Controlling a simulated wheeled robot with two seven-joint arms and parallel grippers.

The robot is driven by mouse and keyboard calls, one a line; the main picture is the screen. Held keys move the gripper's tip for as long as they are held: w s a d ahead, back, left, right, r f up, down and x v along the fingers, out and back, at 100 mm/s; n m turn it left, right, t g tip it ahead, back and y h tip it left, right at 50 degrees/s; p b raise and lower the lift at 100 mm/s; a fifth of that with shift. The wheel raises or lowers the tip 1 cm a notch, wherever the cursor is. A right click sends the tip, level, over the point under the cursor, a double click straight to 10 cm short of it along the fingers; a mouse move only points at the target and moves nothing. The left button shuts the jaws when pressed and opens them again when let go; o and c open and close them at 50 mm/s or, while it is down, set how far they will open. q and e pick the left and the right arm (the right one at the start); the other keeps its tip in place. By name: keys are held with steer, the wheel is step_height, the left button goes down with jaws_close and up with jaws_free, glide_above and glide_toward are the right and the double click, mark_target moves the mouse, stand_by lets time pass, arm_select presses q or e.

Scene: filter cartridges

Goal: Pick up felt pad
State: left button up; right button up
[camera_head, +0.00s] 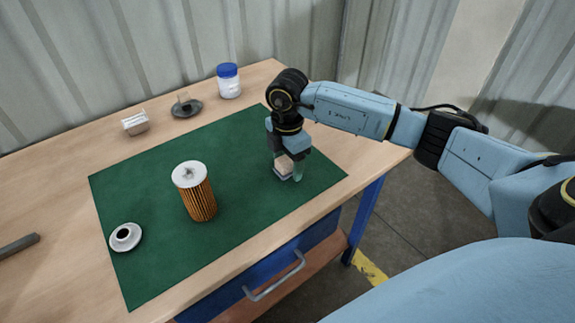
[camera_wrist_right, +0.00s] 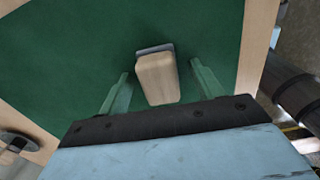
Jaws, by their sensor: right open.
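The felt pad, a small block with a pale wooden top and a thin grey layer underneath, stands on the green mat (camera_head: 150,195) near its right end. In the head view the block (camera_head: 283,167) is partly hidden by my right gripper (camera_head: 287,172). In the wrist view the wooden block (camera_wrist_right: 156,79) lies between the two green fingers of my right gripper (camera_wrist_right: 158,88). The fingers are open, with a gap on each side of the block. My left gripper is not in view.
A pleated filter cartridge (camera_head: 197,195) stands mid-mat. A white ring-shaped cap (camera_head: 125,237) lies at the mat's left edge. Behind the mat are a small pale box (camera_head: 135,123), a dark round part (camera_head: 187,107) and a blue-lidded jar (camera_head: 229,83). A grey bar (camera_head: 17,245) lies far left.

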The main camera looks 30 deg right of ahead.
mark_target(287, 159)
steer(key=shift+c, duration=0.3)
steer(key=c, duration=1)
steer(key=shift+r, duration=0.15)
